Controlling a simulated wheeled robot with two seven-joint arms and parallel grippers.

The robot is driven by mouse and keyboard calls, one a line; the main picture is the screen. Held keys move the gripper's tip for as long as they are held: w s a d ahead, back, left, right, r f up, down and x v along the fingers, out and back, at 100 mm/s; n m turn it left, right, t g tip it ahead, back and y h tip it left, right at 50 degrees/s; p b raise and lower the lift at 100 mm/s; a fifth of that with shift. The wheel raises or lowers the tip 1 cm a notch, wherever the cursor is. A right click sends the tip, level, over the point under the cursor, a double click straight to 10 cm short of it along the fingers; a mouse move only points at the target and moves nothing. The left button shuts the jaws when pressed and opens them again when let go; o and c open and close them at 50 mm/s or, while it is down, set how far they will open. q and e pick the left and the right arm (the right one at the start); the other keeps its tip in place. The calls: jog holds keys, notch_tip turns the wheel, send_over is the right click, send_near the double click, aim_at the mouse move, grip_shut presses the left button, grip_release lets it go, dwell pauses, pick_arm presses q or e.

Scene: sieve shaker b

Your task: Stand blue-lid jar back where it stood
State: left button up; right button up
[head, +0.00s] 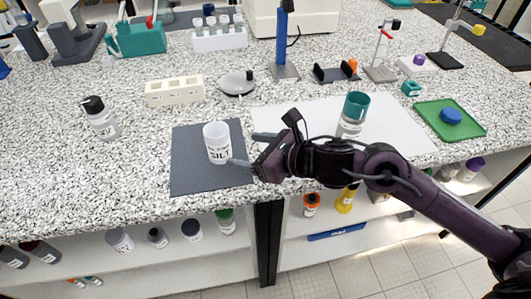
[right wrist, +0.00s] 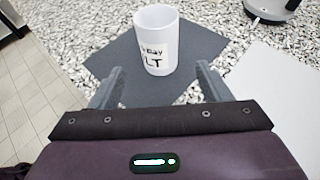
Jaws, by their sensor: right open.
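A white jar (head: 218,143) with a label reading "SILT" stands upright on the dark grey mat (head: 185,178). It looks open at the top, with no lid on it. A round blue lid (head: 451,115) lies on the green tray (head: 432,112) at the right; I cannot tell if it belongs to this jar. My right gripper (head: 250,150) is open and empty beside the jar. In the right wrist view the jar (right wrist: 157,40) stands just ahead of the gap between my fingertips (right wrist: 160,69), apart from both. My left gripper is out of view.
A teal-topped container (head: 353,112) stands on the white sheet (head: 400,137) behind my right arm. A black-capped bottle (head: 100,118), a cream block with holes (head: 174,91) and a round grey dish (head: 237,84) stand nearby. The counter left of the mat is mostly clear.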

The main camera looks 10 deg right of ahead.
jog(key=v, duration=0.3)
jog(key=shift+s+d, duration=0.2)
jog(key=shift+d, duration=0.05)
jog(key=shift+s+d+r+b, duration=0.2)
jog(key=shift+s+r+b, duration=0.1)
jog(key=shift+s, duration=0.05)
